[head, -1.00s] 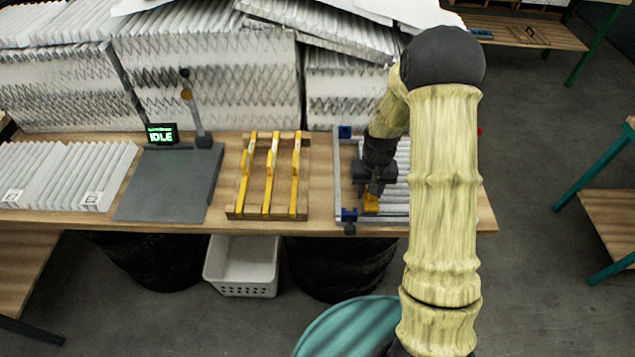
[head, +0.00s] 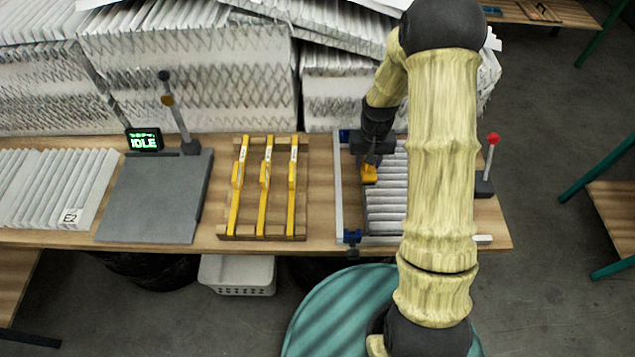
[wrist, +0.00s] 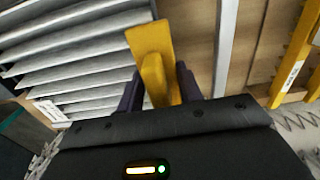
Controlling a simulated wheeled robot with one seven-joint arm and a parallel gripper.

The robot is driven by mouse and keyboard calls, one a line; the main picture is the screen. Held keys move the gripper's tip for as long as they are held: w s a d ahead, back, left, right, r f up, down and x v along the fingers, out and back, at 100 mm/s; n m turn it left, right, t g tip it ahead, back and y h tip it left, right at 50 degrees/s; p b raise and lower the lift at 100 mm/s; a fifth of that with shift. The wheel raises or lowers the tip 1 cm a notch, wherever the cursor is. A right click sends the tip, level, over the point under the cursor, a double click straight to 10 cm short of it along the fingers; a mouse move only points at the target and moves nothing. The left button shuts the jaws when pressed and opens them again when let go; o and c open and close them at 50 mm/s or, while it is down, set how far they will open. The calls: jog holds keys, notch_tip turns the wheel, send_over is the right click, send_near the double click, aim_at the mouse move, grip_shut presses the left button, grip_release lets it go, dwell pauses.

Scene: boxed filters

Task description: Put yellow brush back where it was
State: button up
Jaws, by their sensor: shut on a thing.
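My gripper (head: 370,160) is shut on a yellow piece (head: 369,174), which appears to be the yellow brush. In the wrist view the brush's yellow block (wrist: 151,50) sticks out between my dark fingers (wrist: 160,88); its far end is hidden. It is over the left part of a row of grey-white pleated filters (head: 385,205) in a metal frame (head: 339,190). I cannot tell whether it touches them. Left of the frame, three long yellow tools (head: 265,190) lie side by side on a wooden rack (head: 250,233). One also shows in the wrist view (wrist: 296,60).
More filters (head: 60,185) lie at far left. Stacked filters (head: 190,75) wall the back. A red-knobbed lever (head: 491,140) stands at right. Bare table lies between rack and frame.

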jog(key=shift+w, duration=0.15)
jog(key=shift+a+r, duration=0.1)
jog(key=shift+r, duration=0.05)
jog(key=s+a+r+p, duration=0.2)
jog(key=a, duration=0.4)
jog(key=s+a+r+p, duration=0.2)
jog(key=a+p, duration=0.1)
jog(key=a, duration=0.4)
jog(key=shift+s+a, duration=0.15)
jog(key=shift+a, duration=0.05)
jog(key=shift+f+p, duration=1.15)
jog(key=shift+f, duration=1.8)
jog(key=shift+f+p, duration=0.85)
jog(key=shift+f, duration=1.2)
